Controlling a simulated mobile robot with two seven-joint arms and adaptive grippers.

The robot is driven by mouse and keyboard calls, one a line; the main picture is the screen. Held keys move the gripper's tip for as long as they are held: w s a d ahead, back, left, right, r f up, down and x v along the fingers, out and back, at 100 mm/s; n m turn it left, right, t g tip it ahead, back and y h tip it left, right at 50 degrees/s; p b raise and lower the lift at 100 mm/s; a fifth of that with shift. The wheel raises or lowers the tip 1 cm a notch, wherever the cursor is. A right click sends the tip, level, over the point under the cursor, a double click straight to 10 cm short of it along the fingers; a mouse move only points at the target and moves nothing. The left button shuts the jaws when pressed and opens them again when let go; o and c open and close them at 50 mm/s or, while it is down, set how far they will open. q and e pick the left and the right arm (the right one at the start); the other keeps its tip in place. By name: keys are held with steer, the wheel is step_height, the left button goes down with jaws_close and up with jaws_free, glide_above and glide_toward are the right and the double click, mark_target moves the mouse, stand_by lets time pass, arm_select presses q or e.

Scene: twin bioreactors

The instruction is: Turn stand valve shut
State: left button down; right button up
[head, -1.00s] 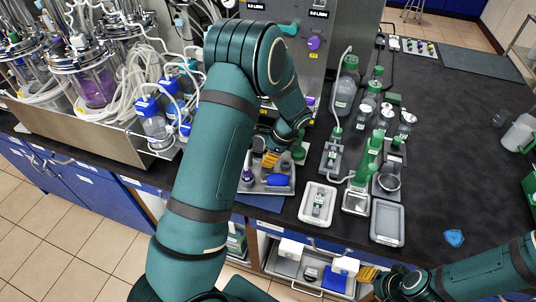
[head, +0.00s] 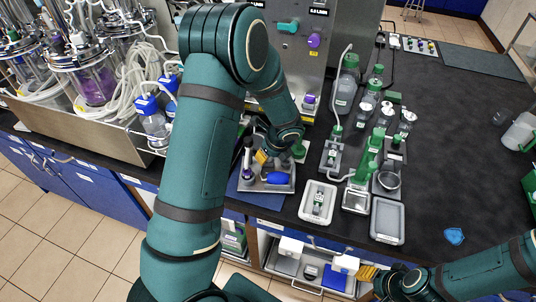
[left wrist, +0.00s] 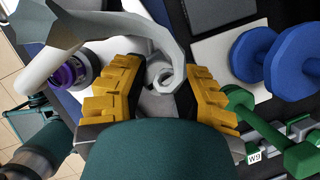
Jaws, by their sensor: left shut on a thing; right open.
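My left gripper (head: 262,157) is low over a small grey tray (head: 266,188) by the bench's front edge. In the left wrist view its yellow fingers (left wrist: 163,92) are closed about a pale curled piece (left wrist: 165,72); their contact is partly hidden. A green bar-shaped handle (left wrist: 262,130) lies just right of the fingers, near a "W9" tag. A blue spool-shaped part (left wrist: 285,60) is further right. I cannot tell which of these is the stand valve. My right gripper (head: 368,273) is open and empty at the bottom of the head view.
A purple-ringed part (left wrist: 75,68) stands left of the fingers. White tray (head: 318,203) and grey tray (head: 388,220) lie to the right, with green-capped bottles (head: 345,88) behind. A control panel (head: 300,70) rises behind the left arm. The right bench is mostly clear.

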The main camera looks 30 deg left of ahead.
arm_select(q)
steer(key=shift+s+f, duration=0.1)
stand_by(0.4)
steer(key=c, duration=0.6)
jaws_free()
steer(key=shift+c, duration=0.2)
steer(key=v, duration=1.2)
steer(key=shift+a, duration=0.1)
